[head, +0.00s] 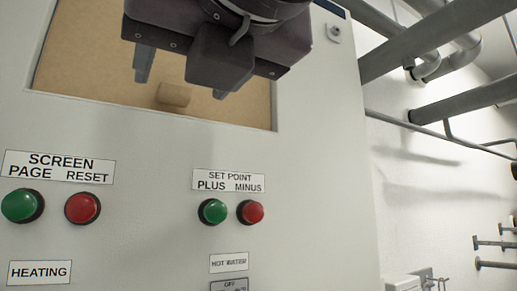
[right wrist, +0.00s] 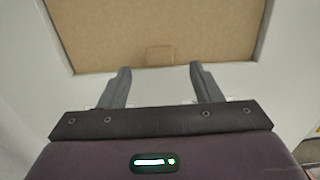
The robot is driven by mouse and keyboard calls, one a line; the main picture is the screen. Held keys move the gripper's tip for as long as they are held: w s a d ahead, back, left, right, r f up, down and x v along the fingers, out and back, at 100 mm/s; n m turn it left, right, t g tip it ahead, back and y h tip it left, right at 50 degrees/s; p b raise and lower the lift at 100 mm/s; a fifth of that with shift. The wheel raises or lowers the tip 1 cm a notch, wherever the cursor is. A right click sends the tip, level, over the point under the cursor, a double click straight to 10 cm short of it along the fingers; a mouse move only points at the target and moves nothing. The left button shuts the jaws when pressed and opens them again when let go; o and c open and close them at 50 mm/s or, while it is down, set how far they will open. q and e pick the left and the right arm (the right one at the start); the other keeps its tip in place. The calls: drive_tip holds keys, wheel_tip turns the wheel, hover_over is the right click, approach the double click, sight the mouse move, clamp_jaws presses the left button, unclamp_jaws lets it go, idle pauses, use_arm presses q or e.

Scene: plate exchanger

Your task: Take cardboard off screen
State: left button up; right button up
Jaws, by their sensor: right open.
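A tan cardboard sheet (head: 110,85) fills the screen opening in the grey panel. It has a small cardboard tab (head: 174,94) near its lower edge. The sheet (right wrist: 160,25) and the tab (right wrist: 160,54) also show in the right wrist view. My right gripper (head: 182,82) is in front of the cardboard and hides part of its upper area. In the right wrist view the fingers of my right gripper (right wrist: 160,72) are spread apart, with the tab beyond and between them. Nothing is held. The screen behind the cardboard is hidden. My left gripper is not in view.
Below the opening the panel (head: 140,235) carries green and red buttons, including a green one (head: 22,206) and a red one (head: 251,212), with labels. Thick grey pipes (head: 465,100) run along the white wall to the right.

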sight(176, 95)
drive_tip(key=p+x, duration=0.1)
drive_tip(key=x, duration=0.2)
drive_tip(key=shift+w+a, duration=0.15)
drive_tip(key=shift+w, duration=0.05)
drive_tip(key=shift+w+a+f, duration=0.15)
drive_tip(key=shift+w, duration=0.05)
drive_tip(key=shift+s, duration=0.15)
drive_tip(key=shift+s+d, duration=0.2)
drive_tip(key=shift+d, duration=0.05)
drive_tip(key=shift+c, duration=0.6)
drive_tip(key=shift+w+a, duration=0.1)
drive_tip(key=shift+w, duration=0.05)
drive_tip(key=c, duration=0.9)
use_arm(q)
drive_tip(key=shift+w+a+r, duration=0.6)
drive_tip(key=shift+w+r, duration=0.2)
use_arm(e)
drive_tip(key=shift+c, duration=0.3)
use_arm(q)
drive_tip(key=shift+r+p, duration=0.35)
use_arm(e)
drive_tip(key=shift+r, duration=0.4)
